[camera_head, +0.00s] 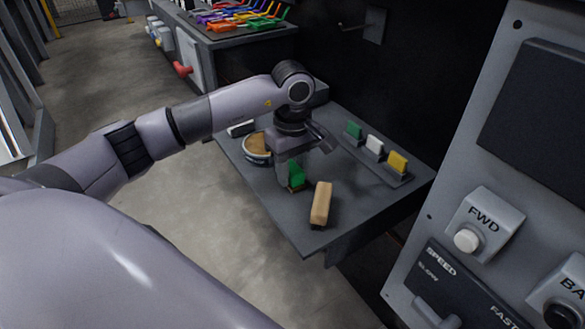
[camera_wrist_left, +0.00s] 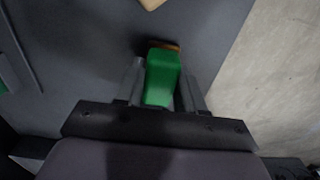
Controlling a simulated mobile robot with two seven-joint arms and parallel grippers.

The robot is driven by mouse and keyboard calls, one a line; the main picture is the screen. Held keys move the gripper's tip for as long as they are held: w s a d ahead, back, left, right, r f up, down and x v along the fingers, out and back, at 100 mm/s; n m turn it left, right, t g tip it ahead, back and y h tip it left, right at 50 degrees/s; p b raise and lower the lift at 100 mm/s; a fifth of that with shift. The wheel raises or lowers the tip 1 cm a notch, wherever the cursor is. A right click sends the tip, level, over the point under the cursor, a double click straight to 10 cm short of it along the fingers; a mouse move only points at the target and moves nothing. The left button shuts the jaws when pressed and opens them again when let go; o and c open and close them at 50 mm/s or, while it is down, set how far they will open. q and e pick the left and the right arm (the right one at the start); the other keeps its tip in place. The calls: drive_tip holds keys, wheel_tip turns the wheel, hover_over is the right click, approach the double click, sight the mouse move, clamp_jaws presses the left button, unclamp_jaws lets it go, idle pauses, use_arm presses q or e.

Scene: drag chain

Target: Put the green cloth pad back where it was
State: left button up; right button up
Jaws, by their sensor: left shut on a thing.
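My left gripper (camera_head: 290,180) is low over the front part of the grey table (camera_head: 250,178), its fingers pointing down. It is shut on a green pad (camera_head: 297,173) with a brown lower edge. In the left wrist view the green pad (camera_wrist_left: 162,78) sits between the two fingers, its brown edge at the far end. I cannot tell whether the pad touches the table. Another green piece (camera_head: 353,130) stands in a dark rack (camera_head: 400,179), in a row with a white piece (camera_head: 374,145) and a yellow piece (camera_head: 397,161). My right gripper is not in view.
A tan wooden block (camera_head: 321,204) lies close right of the gripper. A round tin with tan contents (camera_head: 256,148) and a small white-topped block (camera_head: 241,128) are behind it. A control panel (camera_head: 490,170) stands at right. The table's front corner is bare.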

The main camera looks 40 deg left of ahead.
sight(292, 168)
use_arm(q)
drive_tip(key=o, duration=0.5)
drive_tip(key=shift+f, duration=0.15)
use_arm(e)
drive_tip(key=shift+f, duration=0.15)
use_arm(q)
drive_tip(key=o, duration=0.4)
drive_tip(key=shift+o, duration=0.2)
drive_tip(key=shift+r, duration=0.55)
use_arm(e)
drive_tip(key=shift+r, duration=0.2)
use_arm(q)
wheel_tip(292, 168, up, 11)
drive_tip(key=shift+r, duration=0.15)
